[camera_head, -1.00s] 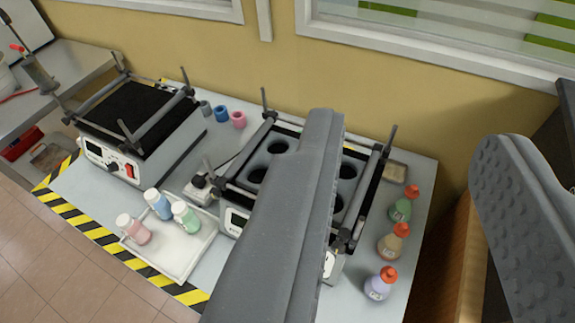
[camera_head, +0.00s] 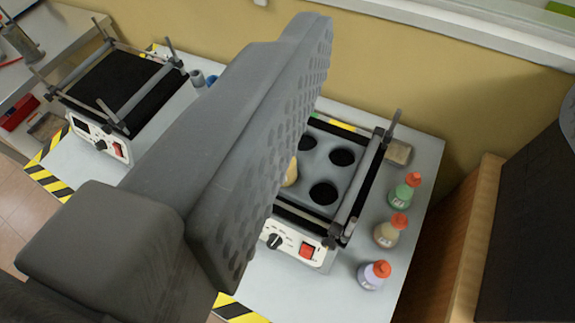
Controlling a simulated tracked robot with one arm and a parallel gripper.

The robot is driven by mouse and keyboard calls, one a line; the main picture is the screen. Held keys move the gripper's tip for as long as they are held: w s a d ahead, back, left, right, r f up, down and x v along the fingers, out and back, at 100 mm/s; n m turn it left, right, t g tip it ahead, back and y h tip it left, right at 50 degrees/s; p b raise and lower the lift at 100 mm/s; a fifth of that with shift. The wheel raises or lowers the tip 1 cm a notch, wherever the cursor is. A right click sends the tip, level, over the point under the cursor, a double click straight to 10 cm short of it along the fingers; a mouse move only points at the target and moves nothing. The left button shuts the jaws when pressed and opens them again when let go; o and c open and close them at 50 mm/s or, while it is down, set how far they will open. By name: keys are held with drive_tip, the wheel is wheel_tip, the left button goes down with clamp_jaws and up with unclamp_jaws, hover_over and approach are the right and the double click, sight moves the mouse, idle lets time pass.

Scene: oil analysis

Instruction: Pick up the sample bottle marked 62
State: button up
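Three round bottles with orange caps stand in a row at the right end of the table: a green one (camera_head: 400,194), a tan one (camera_head: 388,233) and a purple one (camera_head: 371,276). Their labels are too small to read, so I cannot tell which bottle is marked 62. My gripper (camera_head: 443,70) is open and empty. One big grey finger crosses the middle and left of the view, and only a sliver of the other shows at the right edge. The finger hides the white tray and its bottles.
A shaker (camera_head: 300,243) with round holes stands left of the bottles; a pale yellowish thing (camera_head: 290,172) shows partly beside my finger. Another shaker (camera_head: 100,140) with a black top stands at left. A wooden panel (camera_head: 462,250) and dark surface lie right of the table.

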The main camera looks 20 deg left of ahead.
drive_tip(key=shift+o, duration=0.5)
drive_tip(key=w+d+f+g+p, duration=0.1)
drive_tip(key=w+d+f+p, duration=0.2)
drive_tip(key=w+f, duration=0.4)
drive_tip(key=shift+w+d+f+n+g, duration=0.35)
drive_tip(key=shift+d+f, duration=0.15)
drive_tip(key=shift+f, duration=0.15)
drive_tip(key=w+a+f+n+g+y+p, duration=0.1)
drive_tip(key=w+a+f+n+y+p, duration=0.15)
drive_tip(key=f, duration=0.95)
drive_tip(key=w+a+f+n+g+y+p, duration=0.15)
drive_tip(key=w+f+p, duration=0.25)
drive_tip(key=f, duration=0.7)
drive_tip(key=s+a+f+n+g+y+p, duration=0.1)
drive_tip(key=s+a+f+n+y+p, duration=0.15)
drive_tip(key=a+f, duration=0.5)
drive_tip(key=x, duration=0.6)
drive_tip(key=shift+w+a+r, duration=0.15)
drive_tip(key=shift+w+a, duration=0.15)
drive_tip(key=shift+a, duration=0.2)
drive_tip(key=shift+x, duration=2.95)
drive_tip(key=shift+a+r, duration=0.1)
drive_tip(key=shift+r, duration=0.1)
drive_tip(key=c, duration=1.2)
drive_tip(key=shift+c, duration=0.2)
